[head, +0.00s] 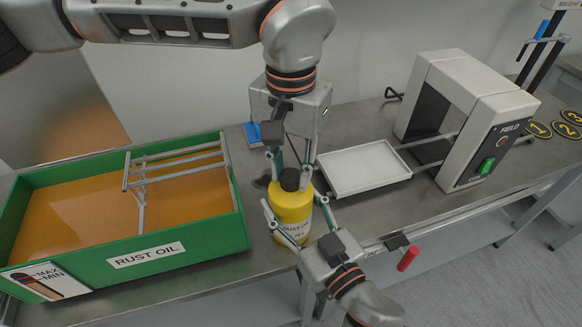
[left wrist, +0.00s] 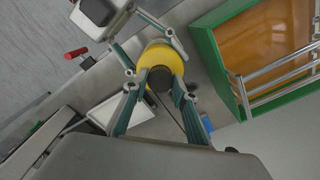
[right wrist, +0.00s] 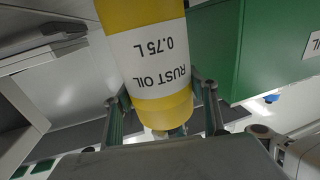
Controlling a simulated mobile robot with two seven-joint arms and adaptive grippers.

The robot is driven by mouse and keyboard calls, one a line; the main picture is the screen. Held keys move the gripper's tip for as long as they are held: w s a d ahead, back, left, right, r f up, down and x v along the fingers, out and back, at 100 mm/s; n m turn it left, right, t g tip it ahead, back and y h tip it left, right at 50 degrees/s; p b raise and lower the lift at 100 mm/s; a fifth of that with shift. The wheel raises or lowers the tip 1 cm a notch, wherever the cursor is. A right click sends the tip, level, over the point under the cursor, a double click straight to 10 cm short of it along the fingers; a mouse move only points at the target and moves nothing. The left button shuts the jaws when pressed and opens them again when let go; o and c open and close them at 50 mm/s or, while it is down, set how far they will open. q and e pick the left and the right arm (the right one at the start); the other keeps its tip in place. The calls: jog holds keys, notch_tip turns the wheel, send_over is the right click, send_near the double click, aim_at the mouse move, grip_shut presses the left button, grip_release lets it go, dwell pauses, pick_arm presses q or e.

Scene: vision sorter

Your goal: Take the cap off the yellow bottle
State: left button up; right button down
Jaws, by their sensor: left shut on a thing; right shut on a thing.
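The yellow bottle (head: 290,206) with a white label and black cap (head: 290,179) stands upright at the bench's front edge, right of the green tray. My left gripper (head: 289,172) comes down from above and is shut on the cap, one finger on each side; the left wrist view looks down on the black cap (left wrist: 160,78) between its fingers. My right gripper (head: 297,216) is shut around the bottle body from the front. In the right wrist view the bottle (right wrist: 150,65) fills the space between the fingers, its label reading RUST OIL 0.75 L. The cap is on the bottle.
A green tray (head: 190,262) labelled RUST OIL, with orange liquid and a metal rack, stands left. A white tray (head: 362,190) and a grey FIELD arch machine (head: 470,85) stand right. A red handle (head: 407,259) sticks out at the bench front.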

pick_arm(q)
jog(key=n, duration=0.7)
jog(key=shift+n, duration=0.3)
jog(key=n, duration=2.1)
jog(key=shift+r, duration=0.1)
jog(key=n, duration=1.9)
jog(key=shift+n, duration=0.3)
jog(key=n, duration=0.5)
jog(key=shift+r+n, duration=0.1)
jog(key=shift+n, duration=0.3)
